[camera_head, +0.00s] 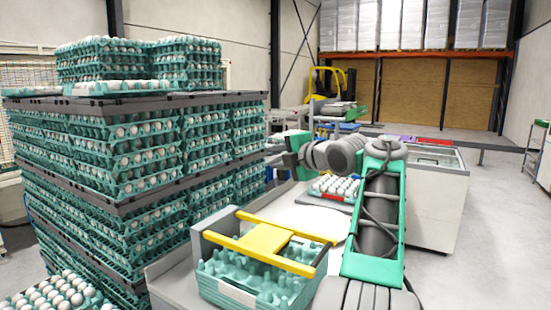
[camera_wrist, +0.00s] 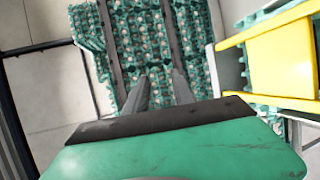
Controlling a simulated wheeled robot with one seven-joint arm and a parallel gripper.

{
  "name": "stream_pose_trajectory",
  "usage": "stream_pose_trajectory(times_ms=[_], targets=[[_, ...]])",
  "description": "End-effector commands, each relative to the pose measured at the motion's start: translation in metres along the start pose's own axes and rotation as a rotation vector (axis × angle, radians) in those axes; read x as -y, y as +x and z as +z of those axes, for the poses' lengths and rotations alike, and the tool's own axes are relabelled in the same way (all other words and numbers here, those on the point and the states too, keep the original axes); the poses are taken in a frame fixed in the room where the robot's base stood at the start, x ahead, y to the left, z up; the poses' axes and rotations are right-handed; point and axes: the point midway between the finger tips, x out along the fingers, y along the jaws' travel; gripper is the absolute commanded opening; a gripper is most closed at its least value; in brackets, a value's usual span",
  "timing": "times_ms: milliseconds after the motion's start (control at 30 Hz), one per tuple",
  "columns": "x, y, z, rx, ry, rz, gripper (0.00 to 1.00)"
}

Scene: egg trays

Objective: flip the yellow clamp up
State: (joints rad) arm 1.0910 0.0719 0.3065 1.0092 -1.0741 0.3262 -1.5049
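The yellow clamp (camera_head: 264,241) lies flat across the top of a teal egg-tray stack (camera_head: 250,282) in a grey holder at the lower middle of the head view. In the wrist view, part of the clamp (camera_wrist: 282,62) shows at the right edge, cut off by the frame. My gripper (camera_wrist: 158,84) has its two grey fingers apart with nothing between them. It is above and behind the clamp in the head view, not touching it. In the wrist view, the clamp is to the right of the fingers.
A tall pallet stack of teal trays with white eggs (camera_head: 130,150) fills the left side, close to my gripper. A tray of eggs (camera_head: 335,187) sits on the white conveyor surface behind the clamp. A white cabinet (camera_head: 437,200) stands at the right, with open floor beyond.

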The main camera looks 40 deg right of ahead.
Motion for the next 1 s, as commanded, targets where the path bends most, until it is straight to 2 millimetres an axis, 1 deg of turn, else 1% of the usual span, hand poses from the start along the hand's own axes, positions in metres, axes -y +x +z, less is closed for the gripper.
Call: stream_pose_trajectory(times_ms=[33, 300, 367, 1000], targets=[[-0.0001, 0.0001, -0.0004, -0.001, 0.0, 0.0, 0.25], [-0.0002, 0.0002, -0.0007, -0.001, 0.0, 0.0, 0.03], [-0.0002, 0.0001, -0.0007, -0.001, 0.0, 0.0, 0.0], [-0.0002, 0.0, -0.0005, -0.001, 0.0, 0.0, 0.0]])
